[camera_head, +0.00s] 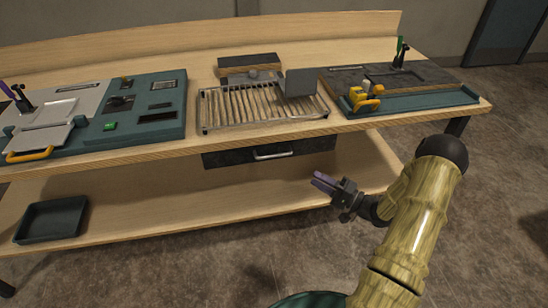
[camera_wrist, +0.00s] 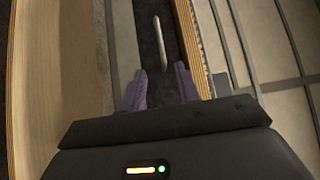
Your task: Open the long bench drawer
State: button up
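The long bench drawer (camera_head: 230,157) hangs under the bench top, with a dark front and a pale bar handle (camera_head: 273,155) at its middle. The drawer looks shut. My gripper (camera_head: 322,182) is to the right of and below the handle in the head view, apart from it. In the wrist view, my gripper (camera_wrist: 161,84) has its two purple fingers spread with a gap between them and nothing held. The handle (camera_wrist: 160,43) shows just beyond the fingertips, roughly in line with the gap, against the dark drawer front (camera_wrist: 149,30).
The wooden bench top (camera_head: 190,146) juts above the drawer. A lower shelf (camera_head: 140,205) runs beneath, with a dark tray (camera_head: 50,220) at its left. A slatted rack (camera_head: 262,105), a teal console (camera_head: 135,105) and a teal tray (camera_head: 425,100) stand on top. The floor in front is clear.

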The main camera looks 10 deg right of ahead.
aim_at(274, 156)
jog(key=x, duration=1.7)
jog(key=shift+w+a+p, duration=0.15)
jog(key=shift+w+p, duration=0.1)
jog(key=shift+p, duration=0.15)
jog(key=shift+c, duration=0.2)
grip_shut()
